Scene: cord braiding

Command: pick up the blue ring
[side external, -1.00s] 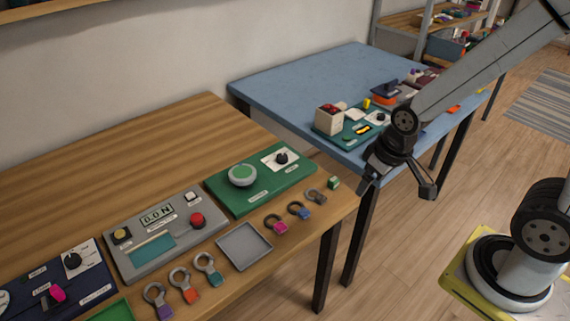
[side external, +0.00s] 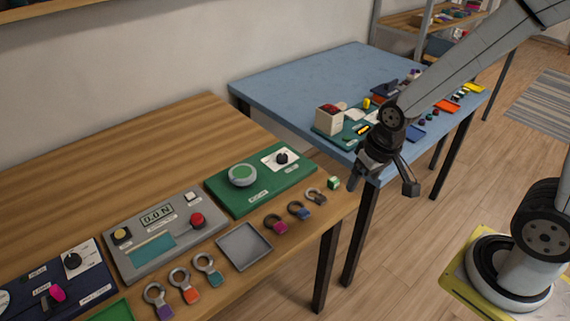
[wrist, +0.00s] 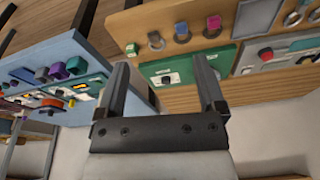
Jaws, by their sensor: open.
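The blue ring (side external: 299,211) has a dark grey loop and a blue tab. It lies near the right front edge of the wooden table, between a magenta-tabbed ring (side external: 277,225) and a grey-brown one (side external: 316,196). In the wrist view its blue tab (wrist: 182,33) shows beyond my fingers, past the green panel. My gripper (side external: 382,186) is open and empty, in the air to the right of the wooden table's right end, apart from the ring. Its two fingers (wrist: 161,78) stand wide apart in the wrist view.
A small green block (side external: 333,183) sits at the table corner beside the rings. A grey tray (side external: 244,246) and the green panel (side external: 216,190) lie close by. More rings, with purple, orange and teal tabs, lie front left. The blue table (side external: 290,85) stands behind my gripper.

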